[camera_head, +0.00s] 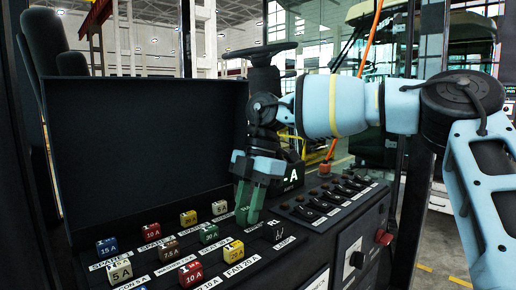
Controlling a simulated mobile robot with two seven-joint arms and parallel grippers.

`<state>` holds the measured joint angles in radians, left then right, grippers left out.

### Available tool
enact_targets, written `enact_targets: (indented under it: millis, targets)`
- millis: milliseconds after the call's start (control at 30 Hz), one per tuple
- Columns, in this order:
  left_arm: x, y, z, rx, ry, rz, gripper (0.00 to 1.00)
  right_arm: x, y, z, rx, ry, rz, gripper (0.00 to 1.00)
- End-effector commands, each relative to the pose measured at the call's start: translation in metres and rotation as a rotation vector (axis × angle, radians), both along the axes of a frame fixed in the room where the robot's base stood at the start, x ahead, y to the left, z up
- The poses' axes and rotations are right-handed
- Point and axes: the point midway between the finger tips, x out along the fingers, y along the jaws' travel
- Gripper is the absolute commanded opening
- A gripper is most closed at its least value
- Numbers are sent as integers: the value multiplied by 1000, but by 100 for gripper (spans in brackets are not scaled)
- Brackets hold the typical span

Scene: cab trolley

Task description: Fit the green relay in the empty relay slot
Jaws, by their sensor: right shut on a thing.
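My right gripper (250,202) reaches in from the right and points down over the fuse panel. It is shut on the green relay (243,215), which is low against the panel's back right part and partly hidden by the fingers. I cannot tell whether the relay touches the panel. A socket marking (284,239) shows on the panel to the right, near an "R1" label; whether this is the empty relay slot is unclear. My left gripper is not in view.
Several coloured fuses stand left of the gripper, including a green fuse (208,233) and a yellow fuse (234,249). A row of black switches (325,198) lies to the right. A black box marked A (291,177) stands behind. A raised dark lid (145,140) closes the back left.

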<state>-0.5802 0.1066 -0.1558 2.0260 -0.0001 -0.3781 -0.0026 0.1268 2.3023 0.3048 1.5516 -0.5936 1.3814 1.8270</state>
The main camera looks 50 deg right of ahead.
Motion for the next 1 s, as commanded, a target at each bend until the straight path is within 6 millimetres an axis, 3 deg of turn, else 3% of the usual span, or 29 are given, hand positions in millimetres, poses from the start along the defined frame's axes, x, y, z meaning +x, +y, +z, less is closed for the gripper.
enact_targets:
  millis: [133,167,333,800,1000]
  targets:
    - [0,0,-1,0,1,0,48,0,0,-1,0,1,0,4]
    - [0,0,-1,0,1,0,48,0,0,-1,0,1,0,29]
    - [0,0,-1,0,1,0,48,0,0,-1,0,1,0,51]
    - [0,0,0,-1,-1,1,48,0,0,0,0,1,0,52]
    - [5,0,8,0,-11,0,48,0,0,13,0,-1,0,52]
